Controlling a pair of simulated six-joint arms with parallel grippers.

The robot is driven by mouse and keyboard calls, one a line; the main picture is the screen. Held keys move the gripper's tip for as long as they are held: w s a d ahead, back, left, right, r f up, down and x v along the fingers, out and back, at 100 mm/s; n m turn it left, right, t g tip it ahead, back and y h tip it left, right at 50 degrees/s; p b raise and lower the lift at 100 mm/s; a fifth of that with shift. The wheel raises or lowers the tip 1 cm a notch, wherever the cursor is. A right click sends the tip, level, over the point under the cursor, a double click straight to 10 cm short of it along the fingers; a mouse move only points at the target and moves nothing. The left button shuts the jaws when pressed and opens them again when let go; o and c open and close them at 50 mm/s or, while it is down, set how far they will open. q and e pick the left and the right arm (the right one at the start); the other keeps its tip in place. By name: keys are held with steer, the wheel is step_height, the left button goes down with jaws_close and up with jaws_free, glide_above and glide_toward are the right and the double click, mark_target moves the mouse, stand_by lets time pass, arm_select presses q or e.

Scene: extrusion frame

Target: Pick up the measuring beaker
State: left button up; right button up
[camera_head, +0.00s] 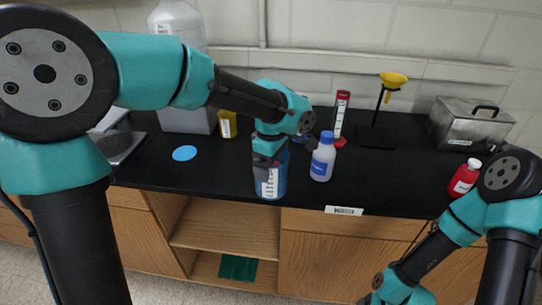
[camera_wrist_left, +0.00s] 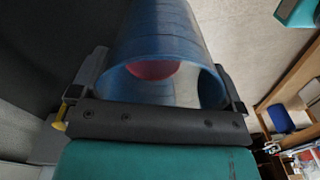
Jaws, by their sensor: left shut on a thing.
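The measuring beaker (camera_head: 280,183) is a blue, see-through cylinder with a white label, near the front edge of the black bench. My left gripper (camera_head: 267,160) is above it and shut on its upper part. In the left wrist view the beaker (camera_wrist_left: 165,35) sits between the two fingers of the gripper (camera_wrist_left: 160,88), its open rim facing the camera. A reddish patch shows inside or through it. I cannot tell whether its base touches the bench. My right gripper (camera_head: 374,298) is low at the bottom edge, partly cut off, its jaws unclear.
A white bottle with blue label (camera_head: 322,158) stands close right of the beaker. Behind are a red-and-white cylinder (camera_head: 341,115), a stand with yellow funnel (camera_head: 393,80) and a yellow container (camera_head: 227,124). A metal box (camera_head: 465,125) and red bottle (camera_head: 465,178) are right. A blue disc (camera_head: 185,153) lies left.

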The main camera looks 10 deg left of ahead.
mark_target(272, 170)
arm_select(q)
steer(key=shift+s+d+r, duration=0.1)
steer(key=shift+s+d, duration=0.1)
steer(key=shift+s, duration=0.55)
steer(key=shift+s+d+r, duration=0.1)
steer(key=shift+s+d, duration=0.05)
steer(key=shift+s, duration=0.55)
